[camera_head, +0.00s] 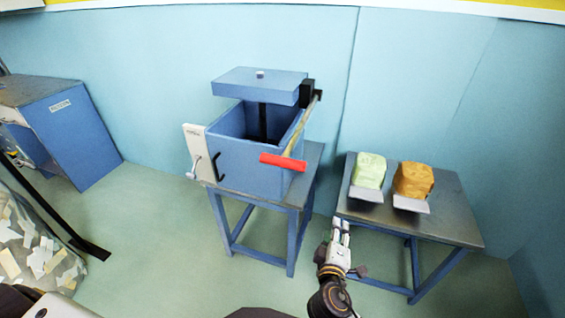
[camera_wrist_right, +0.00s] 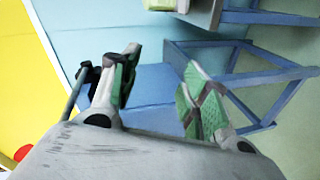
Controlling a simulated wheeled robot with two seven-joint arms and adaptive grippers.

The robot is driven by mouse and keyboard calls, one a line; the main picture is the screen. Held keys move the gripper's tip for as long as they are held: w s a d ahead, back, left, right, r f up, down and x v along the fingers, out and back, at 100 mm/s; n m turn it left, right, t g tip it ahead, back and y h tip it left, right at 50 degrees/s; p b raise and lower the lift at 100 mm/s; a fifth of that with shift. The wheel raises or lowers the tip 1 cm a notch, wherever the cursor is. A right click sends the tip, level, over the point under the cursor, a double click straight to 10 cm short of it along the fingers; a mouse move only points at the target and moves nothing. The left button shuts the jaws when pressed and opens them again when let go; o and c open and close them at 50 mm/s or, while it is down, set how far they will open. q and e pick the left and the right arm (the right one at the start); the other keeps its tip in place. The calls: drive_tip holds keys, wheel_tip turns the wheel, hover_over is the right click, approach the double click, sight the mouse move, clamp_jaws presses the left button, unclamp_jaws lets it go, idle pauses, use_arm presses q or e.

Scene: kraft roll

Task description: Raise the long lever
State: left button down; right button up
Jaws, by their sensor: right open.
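The long lever (camera_head: 301,129) is a thin bar with a red crosswise grip (camera_head: 283,161). It runs from a black bracket at the back right of a blue open box (camera_head: 243,165) down to the front, where the red grip hangs near the box's top edge. A blue lid plate (camera_head: 258,85) stands raised above the box on a dark post. My right gripper (camera_head: 340,230) is below and right of the red grip, apart from it, in front of the right table. In the right wrist view its green-padded fingers (camera_wrist_right: 160,82) are spread and empty. My left gripper does not show.
The box stands on a blue-legged table (camera_head: 290,222). A small crank (camera_head: 193,168) is on its left. The right table (camera_head: 455,222) holds a green block (camera_head: 369,170) and an orange-brown block (camera_head: 413,179). A blue cabinet (camera_head: 75,135) and a scrap-filled container (camera_head: 35,245) are at left.

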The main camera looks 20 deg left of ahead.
drive_tip(key=s+a+r+n+t+y, duration=0.35)
drive_tip(key=a+r, duration=0.25)
drive_tip(key=r, duration=0.2)
drive_tip(key=n+t+y, duration=0.1)
drive_tip(key=n+y, duration=0.3)
drive_tip(key=n, duration=0.2)
approach(283, 163)
wheel_tip(283, 163, down, 2)
drive_tip(key=s, duration=0.2)
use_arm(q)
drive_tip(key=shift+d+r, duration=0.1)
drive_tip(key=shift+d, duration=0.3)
use_arm(e)
drive_tip(key=shift+s+d+f, duration=0.15)
drive_tip(key=shift+d, duration=0.35)
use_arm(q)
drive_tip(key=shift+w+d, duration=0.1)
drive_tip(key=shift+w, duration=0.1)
use_arm(e)
drive_tip(key=shift+p+x, duration=1.95)
drive_tip(key=shift+x, duration=4.95)
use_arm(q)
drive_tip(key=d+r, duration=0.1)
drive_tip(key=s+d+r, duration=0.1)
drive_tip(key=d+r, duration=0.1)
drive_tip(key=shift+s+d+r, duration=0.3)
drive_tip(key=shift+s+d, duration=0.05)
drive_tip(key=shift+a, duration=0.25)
use_arm(e)
drive_tip(key=shift+c, duration=0.2)
